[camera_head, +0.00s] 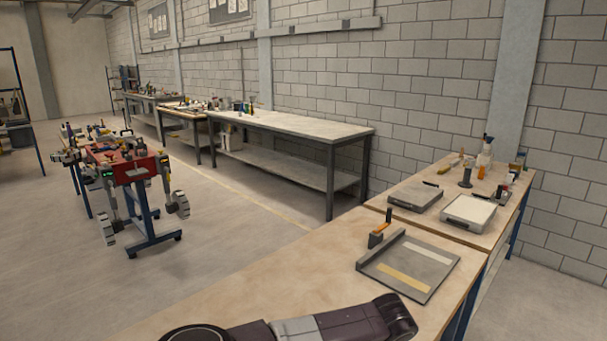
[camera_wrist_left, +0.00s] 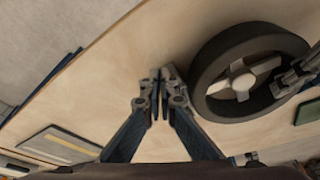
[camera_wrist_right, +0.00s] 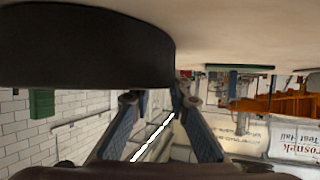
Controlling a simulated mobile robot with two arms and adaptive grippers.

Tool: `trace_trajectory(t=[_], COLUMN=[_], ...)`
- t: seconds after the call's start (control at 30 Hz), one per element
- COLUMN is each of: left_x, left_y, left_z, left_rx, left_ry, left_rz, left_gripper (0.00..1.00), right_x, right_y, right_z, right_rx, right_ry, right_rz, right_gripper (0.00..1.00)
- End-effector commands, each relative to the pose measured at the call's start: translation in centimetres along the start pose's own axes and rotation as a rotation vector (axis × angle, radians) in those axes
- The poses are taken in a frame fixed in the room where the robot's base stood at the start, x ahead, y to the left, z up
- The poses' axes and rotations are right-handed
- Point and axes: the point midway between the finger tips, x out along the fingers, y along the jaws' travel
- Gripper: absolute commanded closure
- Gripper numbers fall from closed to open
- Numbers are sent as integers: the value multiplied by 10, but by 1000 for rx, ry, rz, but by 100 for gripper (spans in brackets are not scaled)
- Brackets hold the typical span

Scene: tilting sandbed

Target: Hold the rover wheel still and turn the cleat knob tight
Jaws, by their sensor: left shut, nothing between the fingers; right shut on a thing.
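The rover wheel (camera_wrist_left: 205,98) has a thick dark tyre and pale spokes in the left wrist view. It lies on the wooden bench; in the right wrist view its dark tyre (camera_wrist_right: 80,45) fills the upper left. My left gripper (camera_wrist_left: 160,75) is shut and empty, just left of the tyre and apart from it. My right gripper (camera_wrist_right: 173,97) is shut at the tyre's edge; it also shows at the wheel's right side in the left wrist view (camera_wrist_left: 280,87). I take it to grip the wheel's rim, though the contact is hard to see. I cannot make out the cleat knob.
On the bench (camera_head: 300,235) a grey tray with pale strips (camera_head: 437,257) lies beside a small orange-handled tool (camera_head: 379,229). Flat grey boxes (camera_head: 415,197) stand farther back. The bench left of the tray is clear.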

Motion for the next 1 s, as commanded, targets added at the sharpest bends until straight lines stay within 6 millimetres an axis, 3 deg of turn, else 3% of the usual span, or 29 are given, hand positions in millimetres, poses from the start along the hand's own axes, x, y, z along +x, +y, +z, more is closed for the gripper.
trace_trajectory(t=[1.0], left_x=[1], left_y=[-6], left_z=[-6], left_rx=[-1], left_ry=[5], left_rz=[-2], left_gripper=[100], right_x=[0], right_y=[1], right_z=[6], right_rx=[1], right_ry=[-12], right_rz=[3], right_gripper=[100])
